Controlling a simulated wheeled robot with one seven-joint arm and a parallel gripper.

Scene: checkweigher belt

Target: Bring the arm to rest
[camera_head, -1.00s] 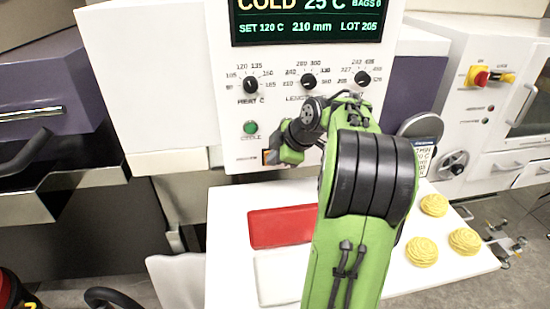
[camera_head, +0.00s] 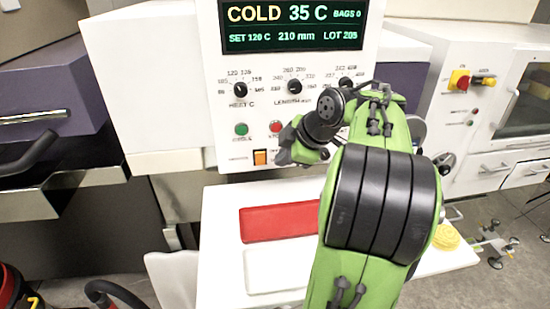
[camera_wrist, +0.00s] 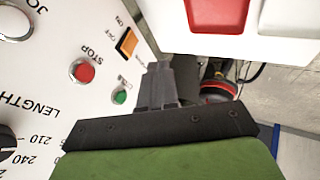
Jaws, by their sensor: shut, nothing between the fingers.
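My green and black arm rises from the bottom of the head view and bends toward the white control panel. My gripper (camera_head: 284,150) is in front of the panel's lower part, near the orange switch (camera_head: 260,157). In the wrist view my gripper (camera_wrist: 160,66) is shut and empty, its fingertips close together. The wrist view shows the red STOP button (camera_wrist: 83,71), the green button (camera_wrist: 120,96) and the orange switch (camera_wrist: 127,42) to the left of the fingers. I cannot tell whether the fingers touch the panel.
A white table (camera_head: 222,277) below the panel holds a red tray (camera_head: 278,222) and a white tray (camera_head: 275,270). A yellow round item (camera_head: 446,237) lies at the right, partly behind my arm. The panel's display (camera_head: 293,25) reads COLD 35 C.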

